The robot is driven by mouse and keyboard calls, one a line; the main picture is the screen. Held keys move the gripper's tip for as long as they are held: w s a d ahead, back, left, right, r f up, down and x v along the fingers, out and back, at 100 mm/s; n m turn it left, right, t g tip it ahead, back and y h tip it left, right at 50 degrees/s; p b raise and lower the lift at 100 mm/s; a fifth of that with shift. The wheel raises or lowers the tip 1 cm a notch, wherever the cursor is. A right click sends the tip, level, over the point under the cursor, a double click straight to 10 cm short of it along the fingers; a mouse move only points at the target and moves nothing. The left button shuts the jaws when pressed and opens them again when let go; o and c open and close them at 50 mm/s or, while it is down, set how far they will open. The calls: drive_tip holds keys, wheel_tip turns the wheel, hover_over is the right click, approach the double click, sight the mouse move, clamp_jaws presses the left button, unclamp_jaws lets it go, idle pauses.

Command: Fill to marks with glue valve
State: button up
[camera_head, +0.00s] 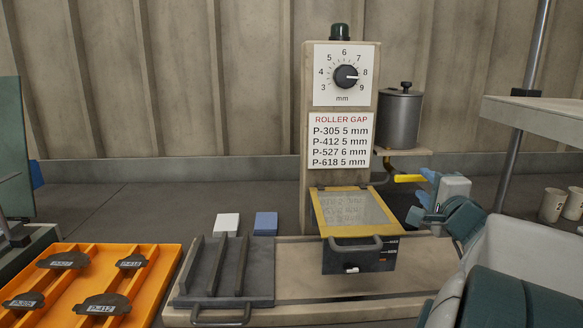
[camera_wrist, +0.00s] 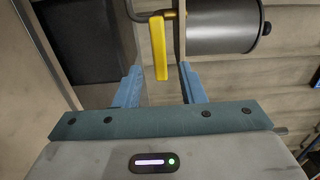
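A grey glue pot (camera_head: 400,118) with a lidded top stands on a small shelf on the upright post. Below it, a brass pipe carries a yellow valve lever (camera_head: 408,178), which points right toward my gripper (camera_head: 423,197). In the wrist view the yellow lever (camera_wrist: 159,48) hangs between my two blue fingers (camera_wrist: 158,80), with space on both sides; the fingers are apart and nothing is held. Below the pipe is a dark box (camera_head: 350,258) with a yellow-framed, clear-looking top (camera_head: 352,208). Small orange and white marks show at its right side. The liquid level cannot be told.
A dial knob (camera_head: 346,76) points near 8, above a roller gap list (camera_head: 341,142). An orange tray (camera_head: 150,270) with several labelled brake shoes lies left. A grey slotted fixture (camera_head: 222,268) sits between. Cups (camera_head: 552,205) and a raised shelf (camera_head: 540,115) are right.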

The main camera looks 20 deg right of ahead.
sight(418, 180)
drive_tip(key=x, duration=0.6)
drive_tip(key=shift+w, duration=0.25)
clamp_jaws()
